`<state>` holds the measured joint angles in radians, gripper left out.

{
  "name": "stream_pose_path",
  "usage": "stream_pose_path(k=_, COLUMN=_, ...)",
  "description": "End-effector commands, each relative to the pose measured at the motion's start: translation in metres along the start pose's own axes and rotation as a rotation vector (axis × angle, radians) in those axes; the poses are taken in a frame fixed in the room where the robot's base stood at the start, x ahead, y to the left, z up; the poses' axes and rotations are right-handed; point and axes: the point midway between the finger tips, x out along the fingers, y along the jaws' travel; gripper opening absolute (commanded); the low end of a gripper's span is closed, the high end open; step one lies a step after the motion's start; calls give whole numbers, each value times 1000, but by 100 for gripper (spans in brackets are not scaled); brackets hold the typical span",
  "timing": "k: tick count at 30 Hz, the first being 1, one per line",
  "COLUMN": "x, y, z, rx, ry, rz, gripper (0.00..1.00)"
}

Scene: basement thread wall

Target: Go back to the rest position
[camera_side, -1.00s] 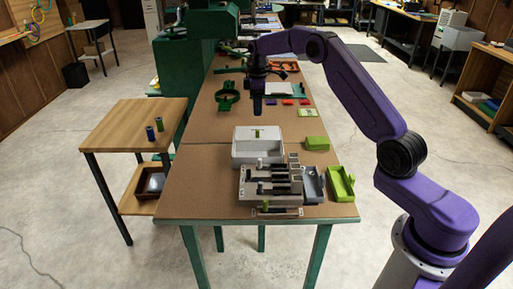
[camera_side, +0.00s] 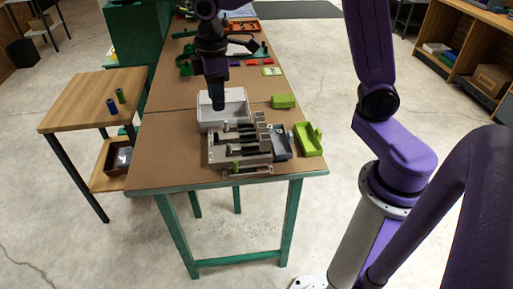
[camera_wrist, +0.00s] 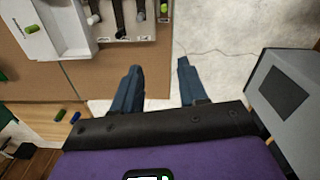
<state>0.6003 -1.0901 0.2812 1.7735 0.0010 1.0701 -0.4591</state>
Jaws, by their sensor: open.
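My gripper (camera_side: 217,104) hangs from the purple arm with its dark blue fingers pointing down. In the side view it covers part of the white tray (camera_side: 208,126); its height above the tray is hard to judge there. In the wrist view my gripper (camera_wrist: 158,68) has its two fingers well apart, with nothing between them but the table's edge and the floor beyond. The tray also shows at the top left of the wrist view (camera_wrist: 68,30), with a small green cylinder (camera_wrist: 32,29) in it.
A grey fixture (camera_side: 240,146) with dark bars stands in front of the tray. A lime bin (camera_side: 308,140) and a green block (camera_side: 283,101) lie to its right. Blue and green cylinders (camera_side: 120,96) stand on the wooden side table (camera_side: 85,95).

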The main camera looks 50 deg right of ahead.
Motion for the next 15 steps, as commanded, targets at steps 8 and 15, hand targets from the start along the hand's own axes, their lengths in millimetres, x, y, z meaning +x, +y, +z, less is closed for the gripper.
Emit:
stream_pose_path(k=8, x=-6, y=-98, z=57, rx=-64, ry=9, rz=-2, gripper=43)
stream_pose_path(k=15, x=2, y=-159, z=126, rx=-113, ry=14, rz=-7, gripper=43)
